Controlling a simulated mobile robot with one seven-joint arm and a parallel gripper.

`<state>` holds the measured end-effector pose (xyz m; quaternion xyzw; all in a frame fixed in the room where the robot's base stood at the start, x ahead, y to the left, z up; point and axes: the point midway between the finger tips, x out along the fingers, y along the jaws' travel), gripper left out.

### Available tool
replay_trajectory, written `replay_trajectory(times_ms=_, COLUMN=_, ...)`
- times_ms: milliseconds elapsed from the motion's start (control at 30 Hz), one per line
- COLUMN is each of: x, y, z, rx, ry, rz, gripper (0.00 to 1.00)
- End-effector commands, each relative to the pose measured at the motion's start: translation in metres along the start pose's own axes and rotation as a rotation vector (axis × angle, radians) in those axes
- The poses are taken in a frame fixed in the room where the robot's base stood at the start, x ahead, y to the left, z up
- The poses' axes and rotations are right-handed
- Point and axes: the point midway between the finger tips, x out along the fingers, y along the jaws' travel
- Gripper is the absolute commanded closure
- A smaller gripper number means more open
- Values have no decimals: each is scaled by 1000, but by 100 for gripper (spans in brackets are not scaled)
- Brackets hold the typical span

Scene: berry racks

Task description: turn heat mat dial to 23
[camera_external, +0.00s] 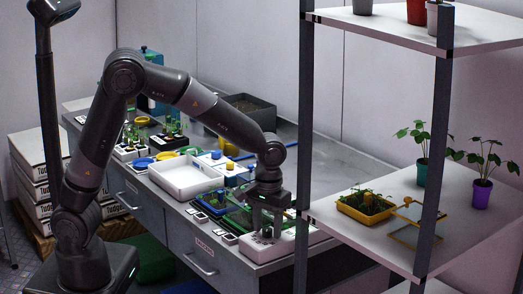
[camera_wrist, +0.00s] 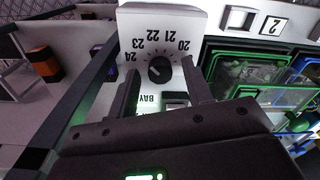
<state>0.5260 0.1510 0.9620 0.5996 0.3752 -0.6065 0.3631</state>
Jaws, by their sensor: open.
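The heat mat dial (camera_wrist: 160,69) is a round black knob on a white control box (camera_wrist: 185,22). The numbers 20 to 24 are printed around it and appear upside down in the wrist view; 23 is at its upper left. I cannot tell clearly which number the knob points to. My gripper (camera_wrist: 160,88) is open, with one finger on each side of the dial and the knob between or just beyond the tips. I cannot tell whether they touch it. In the external view my gripper (camera_external: 268,212) points down over the white box (camera_external: 262,248) at the bench's front edge.
Green-framed trays (camera_wrist: 245,70) lie right of the box in the wrist view, close to my gripper. A white tray (camera_external: 185,180) and seedling pots stand farther along the bench. A shelf rack with a dark post (camera_external: 304,150) stands close to the right of my gripper in the external view.

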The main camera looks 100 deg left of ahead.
Motion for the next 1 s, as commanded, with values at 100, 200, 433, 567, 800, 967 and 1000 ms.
replay_trajectory(times_ms=100, x=-4, y=0, z=0, rx=0, ry=0, rz=0, gripper=54)
replay_trajectory(times_ms=200, x=-16, y=1, z=0, rx=1, ry=2, rz=3, gripper=54)
replay_trajectory(times_ms=433, x=-62, y=1, z=0, rx=1, ry=3, rz=3, gripper=54)
replay_trajectory(times_ms=567, x=-85, y=0, z=0, rx=0, ry=2, rz=4, gripper=54)
replay_trajectory(times_ms=800, x=-107, y=0, z=0, rx=0, ry=1, rz=1, gripper=54)
replay_trajectory(times_ms=967, x=-108, y=0, z=0, rx=0, ry=0, rz=0, gripper=54)
replay_trajectory(times_ms=1000, x=-108, y=0, z=0, rx=0, ry=0, rz=0, gripper=54)
